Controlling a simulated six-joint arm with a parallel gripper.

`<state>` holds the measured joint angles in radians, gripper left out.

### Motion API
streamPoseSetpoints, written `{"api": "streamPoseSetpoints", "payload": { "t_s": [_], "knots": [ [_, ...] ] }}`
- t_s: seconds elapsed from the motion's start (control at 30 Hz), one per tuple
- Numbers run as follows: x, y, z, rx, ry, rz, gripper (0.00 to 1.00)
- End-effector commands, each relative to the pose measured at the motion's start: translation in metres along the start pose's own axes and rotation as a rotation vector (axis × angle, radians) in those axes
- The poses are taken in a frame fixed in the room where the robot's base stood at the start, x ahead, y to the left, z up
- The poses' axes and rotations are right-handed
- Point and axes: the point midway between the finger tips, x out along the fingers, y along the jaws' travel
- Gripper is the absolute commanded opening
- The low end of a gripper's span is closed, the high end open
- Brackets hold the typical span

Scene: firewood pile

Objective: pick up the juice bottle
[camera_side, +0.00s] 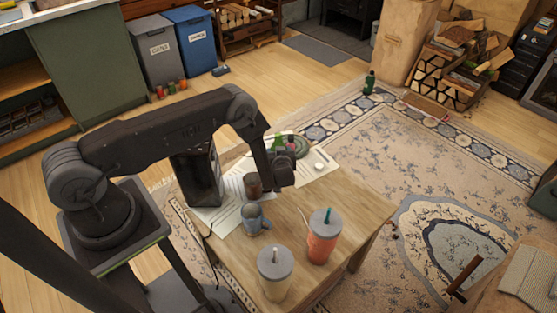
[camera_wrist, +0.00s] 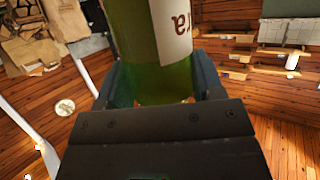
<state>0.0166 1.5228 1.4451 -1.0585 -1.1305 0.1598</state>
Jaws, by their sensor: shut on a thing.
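A green bottle with a pale label showing dark letters (camera_wrist: 135,35) fills the top middle of the wrist view. I take it as the juice bottle; its top is cut off by the frame. My gripper (camera_wrist: 160,80) is shut on it, with a finger on each side. In the side view my gripper (camera_side: 287,160) is over the far part of the wooden table (camera_side: 345,200). Green and pink patches (camera_side: 280,142) show just behind it there; I cannot tell whether they are the held bottle.
A dark box (camera_side: 197,178), a brown cup (camera_side: 253,186) and a blue-grey mug (camera_side: 252,219) stand near the arm. A red lidded cup (camera_side: 322,238) and a cream lidded cup (camera_side: 275,274) stand at the front. Another dark green bottle (camera_side: 369,83) stands near the rug's back edge.

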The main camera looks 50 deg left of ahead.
Motion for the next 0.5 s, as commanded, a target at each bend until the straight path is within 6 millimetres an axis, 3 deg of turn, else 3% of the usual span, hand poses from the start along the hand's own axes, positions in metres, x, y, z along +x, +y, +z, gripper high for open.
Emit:
{"api": "streamPoseSetpoints", "payload": {
  "t_s": [0.2, 0.5],
  "knots": [
    [-0.0001, 0.0009, -0.0012, -0.001, 0.003, 0.001, 0.25],
    [-0.0008, 0.0011, -0.0036, -0.002, 0.003, 0.001, 0.25]
  ]
}}
